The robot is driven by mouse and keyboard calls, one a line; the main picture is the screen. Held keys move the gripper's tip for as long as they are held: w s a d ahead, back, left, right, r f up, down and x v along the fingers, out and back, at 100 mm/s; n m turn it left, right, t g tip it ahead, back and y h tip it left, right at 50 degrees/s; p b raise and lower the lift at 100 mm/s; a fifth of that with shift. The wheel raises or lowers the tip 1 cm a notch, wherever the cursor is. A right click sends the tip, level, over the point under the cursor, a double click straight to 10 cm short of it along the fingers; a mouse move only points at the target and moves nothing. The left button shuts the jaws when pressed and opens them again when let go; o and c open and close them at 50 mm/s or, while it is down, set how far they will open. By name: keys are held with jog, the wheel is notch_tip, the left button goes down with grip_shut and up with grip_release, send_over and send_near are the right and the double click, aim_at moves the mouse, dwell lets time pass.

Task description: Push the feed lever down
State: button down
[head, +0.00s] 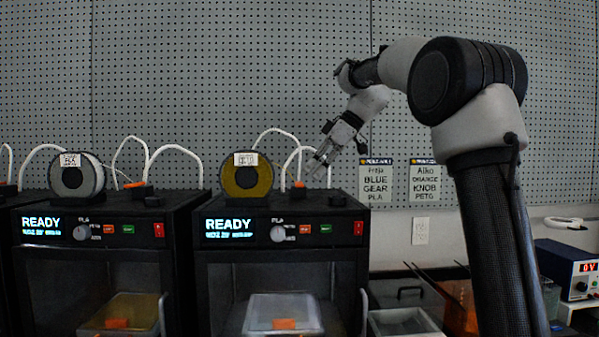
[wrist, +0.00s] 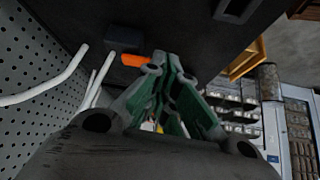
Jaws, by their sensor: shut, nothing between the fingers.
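Two orange levers show on top of the printers in the head view: one (head: 298,185) on the right printer (head: 280,215), one (head: 135,185) on the left printer (head: 105,217). My gripper (head: 314,167) is shut and empty, just above and to the right of the right printer's lever. In the wrist view an orange lever (wrist: 132,59) lies just left of my closed fingertips (wrist: 174,58). I cannot tell if they touch; they look slightly apart. The base of the lever is hard to make out.
A gold spool (head: 246,176) and a grey spool (head: 76,176) stand on the printers. White tubes (head: 163,152) arch above the printer tops, one close to my gripper. A pegboard wall (head: 230,70) rises behind. A power supply (head: 567,268) stands at far right.

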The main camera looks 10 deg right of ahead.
jog(key=shift+s+d+r, duration=0.1)
jog(key=shift+s+d, duration=0.05)
jog(key=shift+d, duration=0.2)
jog(key=v, duration=1.2)
jog(key=s+d+f+m+t+h, duration=0.1)
jog(key=s+f+m, duration=0.6)
jog(key=s+f, duration=0.8)
jog(key=s+d+f+m+h, duration=0.3)
jog(key=s+f+m+h, duration=0.3)
jog(key=s+f, duration=0.9)
jog(key=shift+s+d+f+m+t, duration=0.2)
jog(key=shift+s+d+m+t, duration=0.15)
jog(key=shift+s, duration=0.25)
